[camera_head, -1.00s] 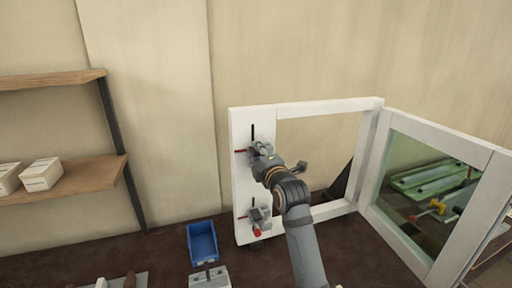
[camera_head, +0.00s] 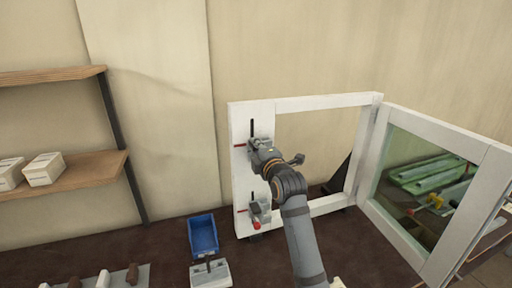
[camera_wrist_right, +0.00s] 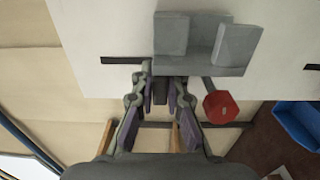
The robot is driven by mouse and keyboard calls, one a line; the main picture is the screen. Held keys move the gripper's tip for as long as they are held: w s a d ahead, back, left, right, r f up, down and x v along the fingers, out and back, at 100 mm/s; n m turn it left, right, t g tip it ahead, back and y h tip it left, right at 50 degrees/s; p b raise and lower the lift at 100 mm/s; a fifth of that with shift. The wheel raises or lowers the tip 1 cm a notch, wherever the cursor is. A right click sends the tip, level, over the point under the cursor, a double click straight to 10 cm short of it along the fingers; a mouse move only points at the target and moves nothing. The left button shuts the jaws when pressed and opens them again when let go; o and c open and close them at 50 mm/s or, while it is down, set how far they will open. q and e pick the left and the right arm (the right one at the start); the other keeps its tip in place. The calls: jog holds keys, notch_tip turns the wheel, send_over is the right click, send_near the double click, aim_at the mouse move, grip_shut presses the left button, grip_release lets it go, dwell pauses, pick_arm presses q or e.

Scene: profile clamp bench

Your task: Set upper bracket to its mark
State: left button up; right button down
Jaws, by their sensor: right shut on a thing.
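The upper bracket (camera_head: 264,143) is a grey clamp piece on the white left stile (camera_head: 239,180) of the upright frame, by a black vertical slot. In the right wrist view the bracket (camera_wrist_right: 201,52) shows as a grey U-shaped block, with a red knob (camera_wrist_right: 220,107) beside it. A short red mark (camera_head: 239,146) lies on the stile left of the bracket, at about its height. My right gripper (camera_head: 264,157) is shut on the bracket; its fingertips (camera_wrist_right: 163,83) close on a small grey part of it. My left gripper is not in view.
A lower bracket (camera_head: 260,212) with a red handle sits below, near its own red mark (camera_head: 241,211). A glazed door (camera_head: 467,225) stands open at right. A blue bin (camera_head: 203,235) and a grey-white block (camera_head: 210,274) are on the dark bench. Shelves (camera_head: 75,171) hold white boxes.

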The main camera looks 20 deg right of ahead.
notch_tip(320, 180, up, 3)
jog(key=shift+f+p, duration=0.15)
jog(key=shift+p, duration=0.85)
jog(key=shift+f, duration=0.2)
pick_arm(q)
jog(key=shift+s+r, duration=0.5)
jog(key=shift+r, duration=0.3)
pick_arm(e)
jog(key=c, duration=1.4)
grip_release()
jog(key=shift+o, duration=0.2)
jog(key=s, duration=1.2)
jog(key=shift+d, duration=0.2)
